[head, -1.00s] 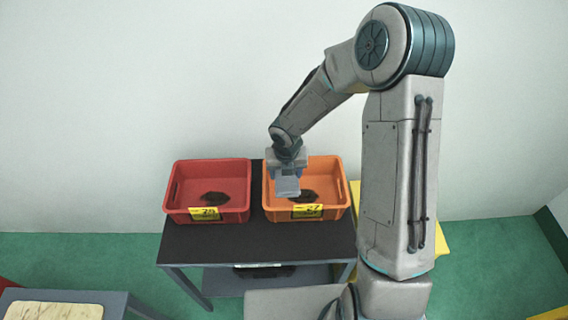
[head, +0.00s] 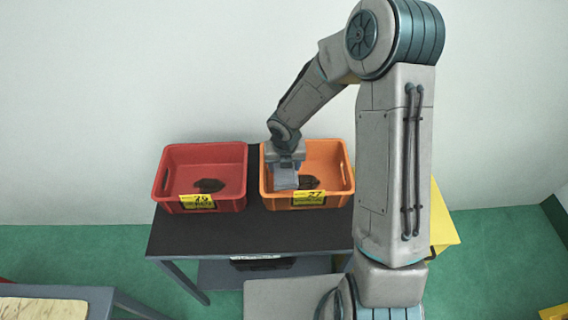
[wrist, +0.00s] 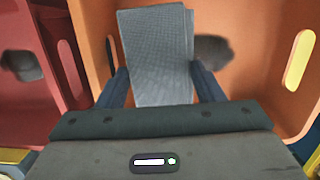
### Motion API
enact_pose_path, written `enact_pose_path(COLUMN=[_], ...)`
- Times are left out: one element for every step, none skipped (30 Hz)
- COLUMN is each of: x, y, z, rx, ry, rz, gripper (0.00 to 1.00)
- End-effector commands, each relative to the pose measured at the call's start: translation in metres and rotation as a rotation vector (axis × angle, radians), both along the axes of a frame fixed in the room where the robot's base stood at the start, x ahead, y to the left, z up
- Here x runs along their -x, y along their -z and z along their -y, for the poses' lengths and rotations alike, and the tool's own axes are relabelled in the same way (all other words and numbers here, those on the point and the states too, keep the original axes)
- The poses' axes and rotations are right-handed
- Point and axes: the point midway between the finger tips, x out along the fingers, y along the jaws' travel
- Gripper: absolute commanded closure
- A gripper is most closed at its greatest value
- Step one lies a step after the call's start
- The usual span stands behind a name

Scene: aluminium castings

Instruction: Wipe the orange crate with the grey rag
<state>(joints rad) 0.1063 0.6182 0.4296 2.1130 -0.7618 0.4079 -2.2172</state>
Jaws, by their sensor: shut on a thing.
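The orange crate (head: 337,178) stands on the right part of a dark-topped table, with a yellow label on its front and a dark stain (head: 309,182) on its floor. The stain also shows in the wrist view (wrist: 213,50), partly behind the rag. My gripper (head: 285,170) is shut on the grey rag (head: 285,179), over the left part of the orange crate. In the wrist view the folded grey rag (wrist: 157,55) hangs between my two fingers, inside the crate's outline. I cannot tell whether the rag touches the crate.
A red crate (head: 172,172) with a yellow label and a dark stain stands just left of the orange one on the table (head: 200,235). The table's front strip is bare. A yellow object (head: 443,220) is behind my arm at right. Another table stands at lower left.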

Motion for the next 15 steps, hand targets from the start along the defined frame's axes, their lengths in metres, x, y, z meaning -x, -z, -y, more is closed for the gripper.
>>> enact_pose_path(x=[0.000, 0.000, 0.000, 0.000, 0.000, 0.000, 0.000, -0.001, -0.001, -0.001, -0.001, -0.001, -0.001, -0.001, -0.001], y=[0.010, 0.012, 0.016, 0.018, 0.021, 0.025, 0.027, 0.030, 0.033, 0.036, 0.038, 0.042, 0.044, 0.047, 0.051], z=[0.000, 0.001, 0.001, 0.001, 0.001, 0.002, 0.002, 0.002, 0.003, 0.003, 0.003, 0.003, 0.003, 0.004, 0.004], rx=[0.000, 0.000, 0.001, 0.001, 0.001, 0.001, 0.000, 0.000, 0.000, 0.000, 0.000, 0.000, 0.000, 0.000, 0.000], ry=[0.001, 0.001, 0.002, 0.002, 0.003, 0.003, 0.004, 0.004, 0.005, 0.005, 0.006, 0.006, 0.007, 0.007, 0.008], rz=[0.000, 0.000, 0.001, 0.001, 0.001, 0.001, 0.001, 0.000, 0.000, 0.000, 0.000, 0.000, 0.000, 0.000, 0.000], gripper=[0.57, 0.57, 0.57, 0.57, 0.57, 0.57, 0.57, 0.57, 0.57, 0.57, 0.57, 0.57, 0.57, 0.57, 0.57])
